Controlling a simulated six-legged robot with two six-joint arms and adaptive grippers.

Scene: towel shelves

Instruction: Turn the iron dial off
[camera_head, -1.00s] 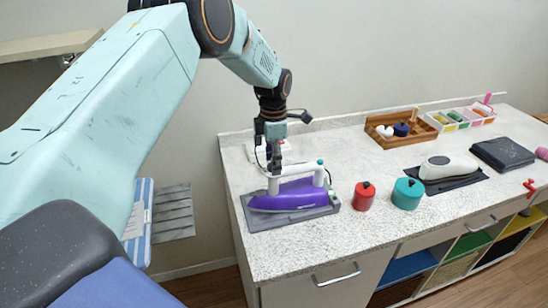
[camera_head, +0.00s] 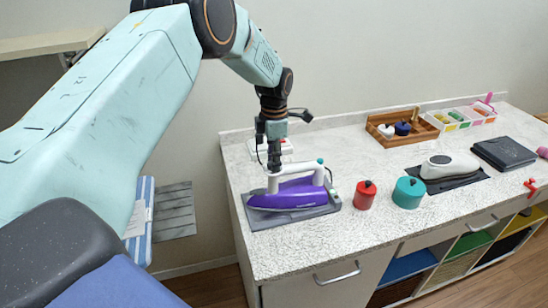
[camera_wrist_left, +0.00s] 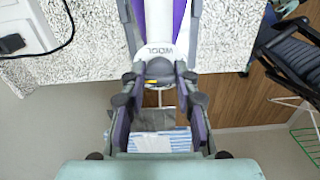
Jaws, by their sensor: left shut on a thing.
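A purple and white iron (camera_head: 295,192) rests on a grey pad (camera_head: 262,218) at the left end of the speckled counter. My left gripper (camera_head: 274,168) reaches down from above to the left end of the iron's white handle. In the left wrist view, the iron's white part (camera_wrist_left: 160,40) with printed letters shows between the fingers. There the left gripper (camera_wrist_left: 158,85) is shut on the round grey iron dial (camera_wrist_left: 160,68), which has a small yellow mark. The dial is hidden by the gripper in the head view. My right gripper is not in view.
A red canister (camera_head: 365,195) and a teal canister (camera_head: 408,193) stand right of the iron. A white socket with a cord (camera_wrist_left: 15,43) lies behind.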

